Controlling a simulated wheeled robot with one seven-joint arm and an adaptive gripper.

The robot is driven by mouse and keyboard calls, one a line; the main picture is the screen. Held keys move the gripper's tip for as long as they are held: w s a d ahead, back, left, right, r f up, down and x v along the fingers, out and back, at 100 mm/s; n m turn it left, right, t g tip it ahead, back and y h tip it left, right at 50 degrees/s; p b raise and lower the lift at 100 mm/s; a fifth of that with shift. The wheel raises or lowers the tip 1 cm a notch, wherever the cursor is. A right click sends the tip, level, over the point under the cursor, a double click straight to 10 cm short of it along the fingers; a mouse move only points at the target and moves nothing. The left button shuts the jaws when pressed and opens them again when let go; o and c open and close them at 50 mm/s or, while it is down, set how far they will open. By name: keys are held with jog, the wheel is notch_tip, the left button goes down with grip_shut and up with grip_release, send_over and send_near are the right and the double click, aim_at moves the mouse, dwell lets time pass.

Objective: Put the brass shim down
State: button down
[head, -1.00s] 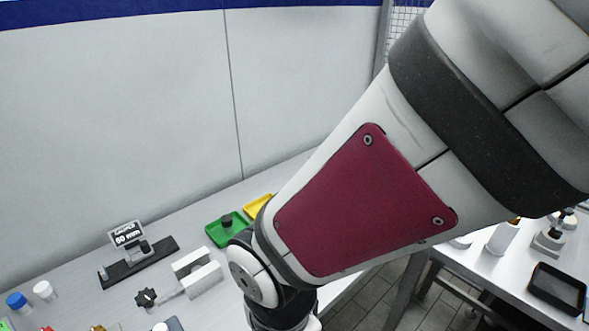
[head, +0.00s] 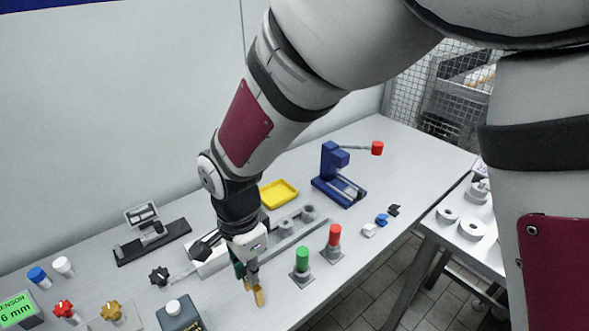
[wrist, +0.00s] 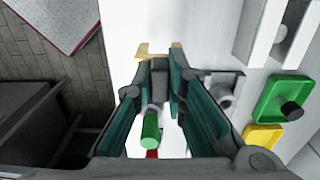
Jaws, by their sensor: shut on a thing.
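My gripper (head: 250,277) points down over the front part of the bench, left of the green-capped post. It is shut on the brass shim (head: 259,296), a small golden piece jutting below the fingertips. In the wrist view the shim (wrist: 145,52) shows at the far end of the fingers of my gripper (wrist: 160,62), partly hidden by them. I cannot tell whether the shim touches the bench top (head: 225,303).
A green-capped post (head: 302,260) and a red-capped post (head: 334,237) stand right of my gripper. A blue press (head: 338,172) and a yellow tray (head: 279,194) are farther back. The bench's front edge is close.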

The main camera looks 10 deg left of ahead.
jog(key=shift+f, duration=1.35)
jog(key=shift+f, duration=0.2)
jog(key=c, duration=1.6)
grip_release()
jog(key=shift+r, duration=0.1)
